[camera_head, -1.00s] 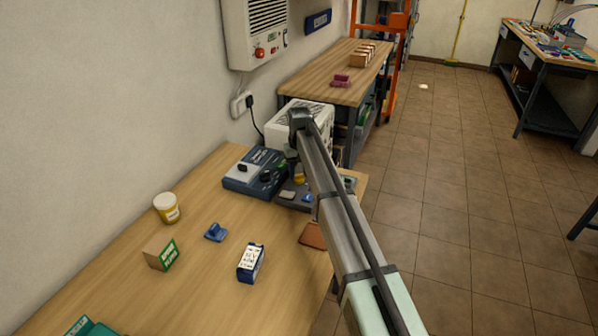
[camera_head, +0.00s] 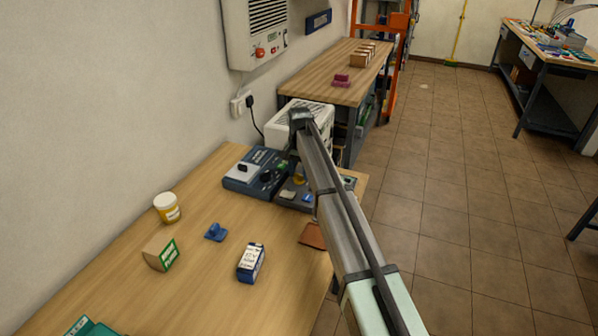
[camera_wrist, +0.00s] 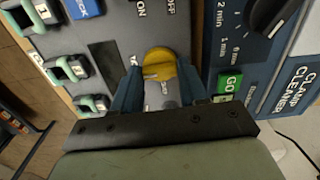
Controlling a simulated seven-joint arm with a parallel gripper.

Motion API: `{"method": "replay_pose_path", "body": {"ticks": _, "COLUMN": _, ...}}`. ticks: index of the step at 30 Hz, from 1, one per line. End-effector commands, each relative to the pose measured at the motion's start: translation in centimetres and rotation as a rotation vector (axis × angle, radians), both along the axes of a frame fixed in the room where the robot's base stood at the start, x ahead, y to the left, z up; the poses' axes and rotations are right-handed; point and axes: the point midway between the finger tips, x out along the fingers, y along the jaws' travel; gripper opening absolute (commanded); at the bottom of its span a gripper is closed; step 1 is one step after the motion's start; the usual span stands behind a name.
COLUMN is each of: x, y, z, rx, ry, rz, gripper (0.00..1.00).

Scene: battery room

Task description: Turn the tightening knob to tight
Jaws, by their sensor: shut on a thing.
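The tightening knob (camera_wrist: 160,70) is yellow and round with a raised bar, on a grey panel (camera_wrist: 105,55) in the wrist view. My gripper (camera_wrist: 159,84) has its two blue fingers on either side of the knob and is shut on it. The words ON and OFF show on the panel above the knob. No mark for tight is readable. In the head view a bit of the yellow knob (camera_head: 299,180) shows beside my arm, which hides my gripper and part of the panel.
A blue unit marked CLAMP CLEANER (camera_wrist: 240,60), with a black dial and green GO button, stands close to the right finger in the wrist view. The wooden bench (camera_head: 200,275) holds a small box (camera_head: 250,263) and a jar (camera_head: 166,208).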

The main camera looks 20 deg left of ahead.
Motion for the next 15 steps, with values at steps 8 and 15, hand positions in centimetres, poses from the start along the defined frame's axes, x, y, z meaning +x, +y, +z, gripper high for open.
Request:
{"method": "replay_pose_path", "body": {"ticks": 8, "x": 0.21, "y": 0.09, "z": 0.1, "rx": 0.002, "ry": -0.005, "rz": -0.008, "gripper": 0.12}}
{"method": "replay_pose_path", "body": {"ticks": 15, "x": 0.22, "y": 0.09, "z": 0.1, "rx": 0.002, "ry": -0.006, "rz": -0.007, "gripper": 0.49}}
